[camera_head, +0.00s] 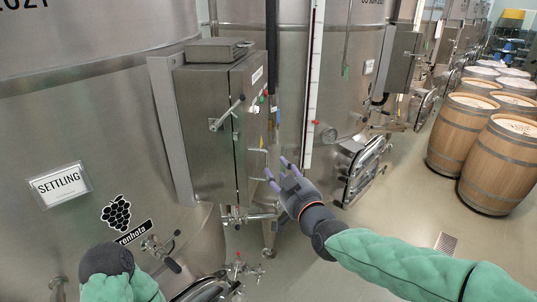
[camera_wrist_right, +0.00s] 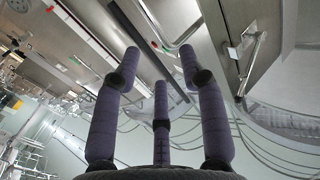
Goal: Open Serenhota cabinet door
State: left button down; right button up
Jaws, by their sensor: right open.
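The Serenhota cabinet (camera_head: 212,140) is a grey steel box on the side of the large left vat, which bears a grape logo and a partly hidden name sign (camera_head: 130,233). The cabinet door looks shut. A bar handle (camera_head: 228,112) stands out from the cabinet. My right gripper (camera_head: 277,170) is open and empty, to the right of the cabinet and lower than the handle, apart from it. Its purple fingers (camera_wrist_right: 160,68) are spread in the wrist view, where a bar handle (camera_wrist_right: 250,62) on a steel panel shows to their right. My left arm shows at bottom left, but its gripper does not.
Valves and pipes (camera_head: 240,217) sit below the cabinet. An open round hatch (camera_head: 362,168) is on the vat behind my right gripper. Several wooden barrels (camera_head: 500,160) stand at the right. The floor (camera_head: 400,205) between hatch and barrels is clear.

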jog(key=shift+p+x, duration=1.25)
jog(key=shift+x, duration=2.75)
grip_shut()
